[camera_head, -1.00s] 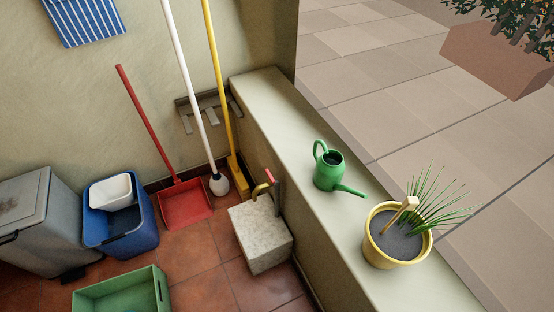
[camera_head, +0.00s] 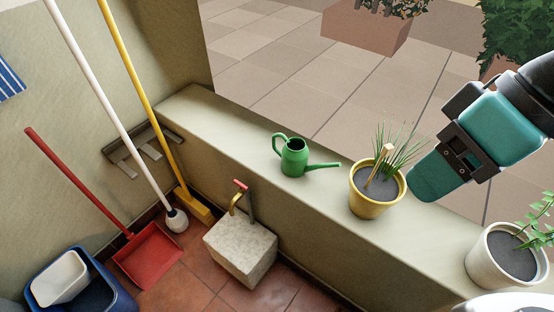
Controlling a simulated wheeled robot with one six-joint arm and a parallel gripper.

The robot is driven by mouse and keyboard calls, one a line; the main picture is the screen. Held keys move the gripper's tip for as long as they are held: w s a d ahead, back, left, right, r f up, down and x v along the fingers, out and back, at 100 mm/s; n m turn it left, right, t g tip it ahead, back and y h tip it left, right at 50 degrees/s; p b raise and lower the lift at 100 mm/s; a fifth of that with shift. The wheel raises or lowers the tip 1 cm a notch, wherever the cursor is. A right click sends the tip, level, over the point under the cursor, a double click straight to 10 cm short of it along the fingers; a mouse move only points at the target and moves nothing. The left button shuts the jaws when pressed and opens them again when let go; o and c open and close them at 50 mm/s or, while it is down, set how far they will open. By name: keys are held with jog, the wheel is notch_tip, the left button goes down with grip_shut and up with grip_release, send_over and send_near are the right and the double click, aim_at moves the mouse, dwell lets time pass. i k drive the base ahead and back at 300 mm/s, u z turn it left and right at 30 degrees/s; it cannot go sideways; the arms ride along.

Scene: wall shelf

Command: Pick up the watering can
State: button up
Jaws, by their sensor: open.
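The green watering can (camera_head: 294,158) stands upright on the pale ledge (camera_head: 225,120), with its handle at the left and its spout pointing right. My gripper (camera_head: 434,178), teal and black, comes in from the right side of the picture. It is open and apart from the can, to its right, beyond the yellow plant pot. Only part of its jaws can be made out, and I see nothing held in them.
A yellow pot (camera_head: 372,202) with spiky grass and a wooden tag stands between the can and my gripper. A white plant pot (camera_head: 480,262) is at the right end. A stone block with a tap (camera_head: 240,252) and brooms are left of the ledge.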

aim_at(293, 155)
jog(key=u, duration=0.45)
jog(key=k, duration=0.15)
jog(key=u, duration=0.8)
jog(key=i, duration=0.5)
jog(key=u, duration=0.1)
